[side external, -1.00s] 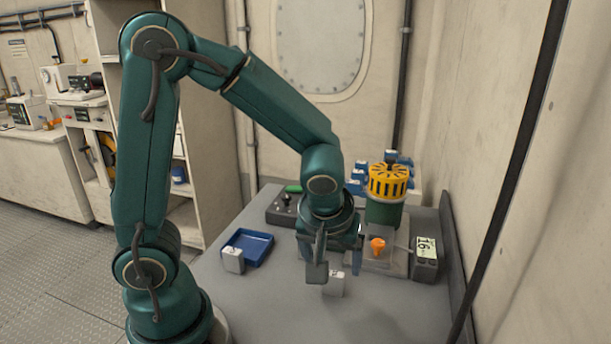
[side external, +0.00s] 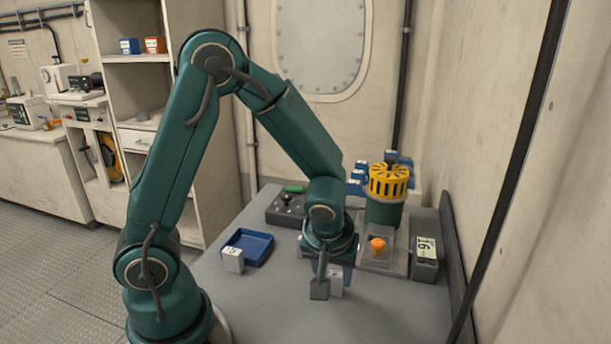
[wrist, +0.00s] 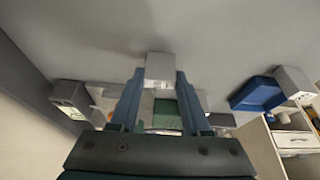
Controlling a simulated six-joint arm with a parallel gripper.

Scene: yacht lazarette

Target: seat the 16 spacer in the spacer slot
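A small white spacer block (side external: 337,285) stands on the grey table; its number is not readable. My gripper (side external: 332,284) is down at it, one finger on each side. In the wrist view the block (wrist: 160,67) sits between the fingertips (wrist: 160,78) with no clear gap, so the gripper looks shut on it. A second white block (side external: 233,260) with a dark marking stands to the left. A grey box with a "16" display (side external: 427,248) is at the right, beside a grey fixture (side external: 396,262) with an orange part (side external: 377,245). I cannot make out the slot itself.
A blue tray (side external: 262,250) lies behind the second block. A dark control box (side external: 283,211) is at the back. A green canister with a yellow slotted top (side external: 388,182) stands behind the fixture, with several blue-and-white blocks (side external: 356,180) beyond. The table front is clear.

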